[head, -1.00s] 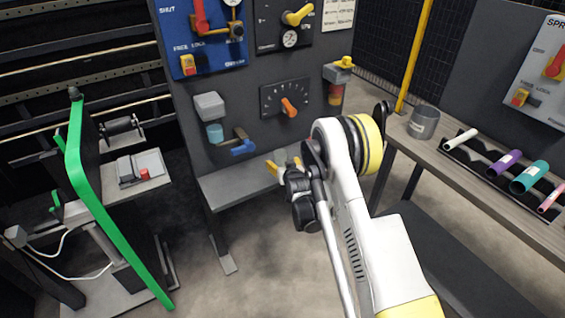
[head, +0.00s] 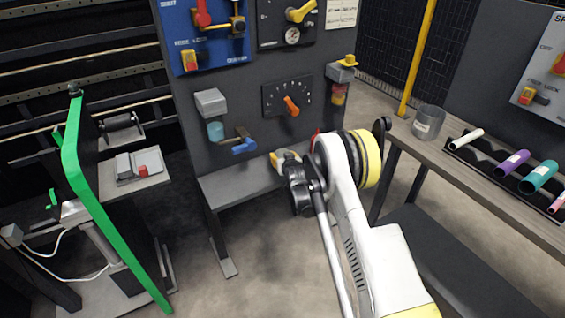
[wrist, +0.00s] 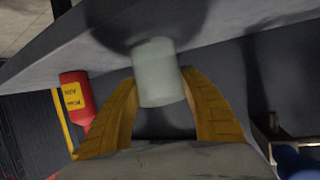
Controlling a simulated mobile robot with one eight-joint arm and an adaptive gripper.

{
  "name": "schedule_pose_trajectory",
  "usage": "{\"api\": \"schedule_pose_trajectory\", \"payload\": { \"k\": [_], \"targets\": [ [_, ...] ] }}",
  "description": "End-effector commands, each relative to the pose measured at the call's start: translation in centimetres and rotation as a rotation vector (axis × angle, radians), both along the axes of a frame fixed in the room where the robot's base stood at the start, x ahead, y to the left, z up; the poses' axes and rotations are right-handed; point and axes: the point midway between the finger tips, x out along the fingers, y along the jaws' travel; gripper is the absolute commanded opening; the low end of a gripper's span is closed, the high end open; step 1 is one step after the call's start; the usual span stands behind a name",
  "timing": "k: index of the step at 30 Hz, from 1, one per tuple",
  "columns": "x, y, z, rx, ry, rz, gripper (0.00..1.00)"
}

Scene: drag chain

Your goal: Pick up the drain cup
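The drain cup, a pale grey-green cylinder (wrist: 158,74), is between the two yellow fingers of my gripper (wrist: 160,82) in the wrist view. One finger is on each side, close to the cup's wall; whether they touch it I cannot tell. A dark shadow lies at the cup's far end, by the grey shelf (wrist: 95,48). In the head view my gripper (head: 284,157) is over the right part of the grey shelf (head: 235,185) on the dark panel. There my gripper and wrist mostly hide the cup.
The panel carries an orange-pointer dial (head: 291,104), a blue-handled valve (head: 243,146) and a grey box with a blue-green cup (head: 215,131). A red cylinder with a yellow label (wrist: 75,97) is beside the fingers. A side bench (head: 470,180) stands right.

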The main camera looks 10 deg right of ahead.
Motion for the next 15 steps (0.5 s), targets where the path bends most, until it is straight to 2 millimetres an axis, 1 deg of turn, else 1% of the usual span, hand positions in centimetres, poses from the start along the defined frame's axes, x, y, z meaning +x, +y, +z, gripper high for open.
{"api": "schedule_pose_trajectory", "payload": {
  "k": [10,13,15],
  "targets": [
    [0.0,0.0,0.1,0.0,0.0,0.0,0.21],
    [0.0,0.0,0.7,0.0,0.0,0.0,0.21],
    [0.0,0.0,1.4,0.0,0.0,0.0,0.21]
  ]
}}
